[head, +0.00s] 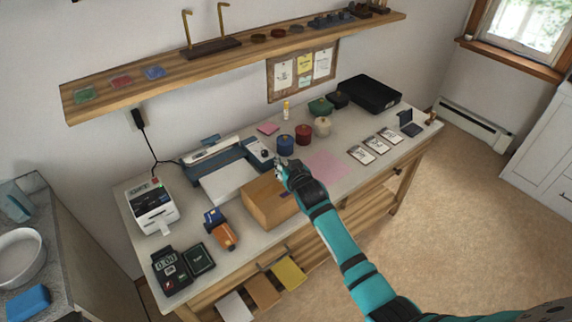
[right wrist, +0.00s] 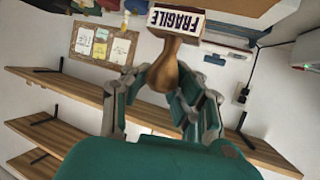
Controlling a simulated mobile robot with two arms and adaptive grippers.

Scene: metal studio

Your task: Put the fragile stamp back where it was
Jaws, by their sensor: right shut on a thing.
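The fragile stamp (right wrist: 176,22) shows in the right wrist view, with a wooden handle and a pale block face reading "FRAGILE", upside down in that picture. My right gripper (right wrist: 168,85) is shut on its wooden handle. In the head view my right gripper (head: 282,168) is above the desk, by the back right of the cardboard box (head: 268,205); the stamp is mostly hidden there. The wall shelf (head: 225,58) carries a dark stand with two brass hooks (head: 213,45) and green, red and blue pads at its left. My left gripper is not in view.
Blue, red and green jars (head: 303,134) stand just behind my right gripper. A pink sheet (head: 326,166) lies to its right, and a blue-grey printer (head: 232,160) to its left. A corkboard (head: 301,70) hangs under the shelf. A black case (head: 370,94) lies at the back right.

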